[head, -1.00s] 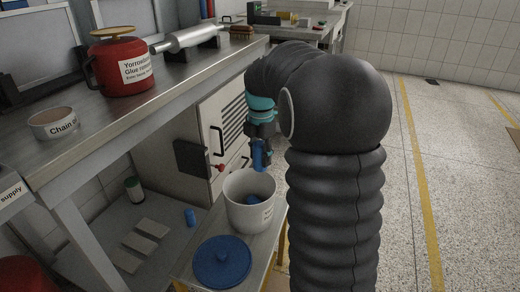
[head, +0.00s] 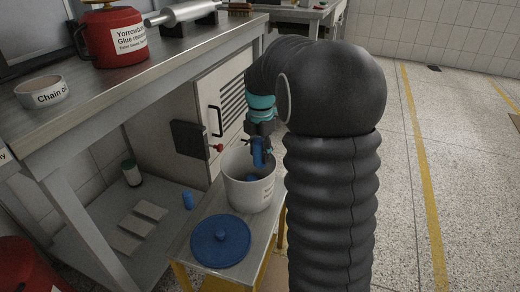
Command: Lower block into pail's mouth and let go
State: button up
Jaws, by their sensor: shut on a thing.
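The white pail (head: 243,194) stands upright and open on a small bench, with a dark printed label on its side. My gripper (head: 259,150) points down at the far side of the pail's mouth, its lower end overlapping the opening. It is shut on a blue block (head: 258,155), which is small and hard to tell apart from the fingers. Another blue thing (head: 251,178) lies inside the pail, partly hidden by the near wall. My arm covers the area to the right of the pail.
A blue lid (head: 220,240) with a knob lies on the bench (head: 185,247) in front of the pail. A blue cylinder (head: 188,200) stands on the low shelf to the left. A cabinet (head: 212,130) with a handle and red knob stands behind.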

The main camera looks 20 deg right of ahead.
jog(key=shift+f, duration=0.1)
jog(key=o, duration=1.3)
notch_tip(320, 180, up, 12)
dwell(0.3)
